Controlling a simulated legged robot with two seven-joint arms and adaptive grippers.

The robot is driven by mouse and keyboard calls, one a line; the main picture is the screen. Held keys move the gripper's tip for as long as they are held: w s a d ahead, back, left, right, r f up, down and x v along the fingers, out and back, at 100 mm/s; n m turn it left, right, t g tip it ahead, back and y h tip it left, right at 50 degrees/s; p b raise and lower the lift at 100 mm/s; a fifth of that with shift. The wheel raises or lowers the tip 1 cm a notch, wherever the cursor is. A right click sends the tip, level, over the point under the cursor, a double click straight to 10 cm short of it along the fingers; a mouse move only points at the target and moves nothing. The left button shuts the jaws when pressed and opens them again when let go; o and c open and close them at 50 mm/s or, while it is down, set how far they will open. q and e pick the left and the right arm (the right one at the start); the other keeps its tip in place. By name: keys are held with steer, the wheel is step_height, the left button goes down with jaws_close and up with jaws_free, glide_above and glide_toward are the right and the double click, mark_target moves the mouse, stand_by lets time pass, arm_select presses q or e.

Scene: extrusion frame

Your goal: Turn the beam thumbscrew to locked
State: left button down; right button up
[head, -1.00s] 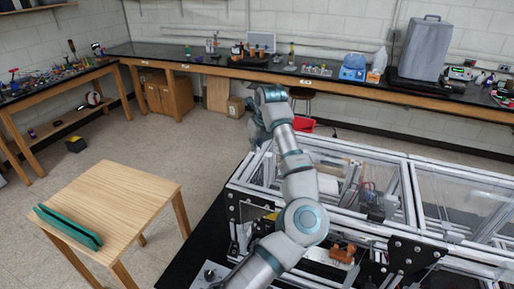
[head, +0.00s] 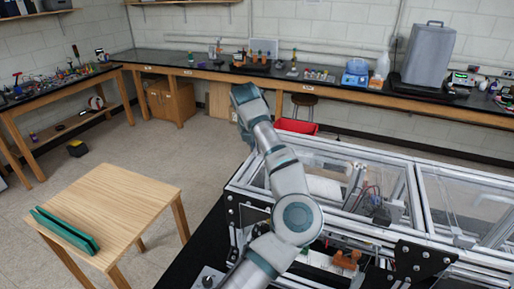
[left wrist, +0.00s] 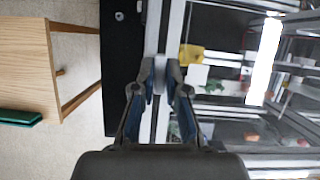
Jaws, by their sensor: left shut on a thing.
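My left gripper (left wrist: 160,72) shows in the left wrist view, its two blue-padded fingers closed on a small pale piece (left wrist: 160,62) at the edge of the aluminium extrusion frame. That piece is in the place of the beam thumbscrew, but it is mostly covered by the fingertips, and its locked or unlocked position cannot be read. My right gripper is in neither view.
A wooden table (head: 120,205) with a green piece (head: 65,230) stands left of the frame. Clear panels and rails lie right of my arm. A red bin (head: 297,126) sits on the floor behind. The floor between table and back bench (head: 330,88) is mostly free.

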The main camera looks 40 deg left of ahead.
arm_select(q)
steer(key=shift+r+m, duration=0.1)
steer(key=shift+m, duration=0.3)
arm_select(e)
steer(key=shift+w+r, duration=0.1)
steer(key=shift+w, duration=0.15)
arm_select(q)
steer(key=c, duration=1.2)
jaws_free()
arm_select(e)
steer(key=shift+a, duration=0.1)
arm_select(q)
steer(key=v, duration=1.1)
steer(key=shift+r, duration=0.3)
steer(key=shift+s+a+f, duration=0.1)
steer(key=shift+s+a, duration=0.05)
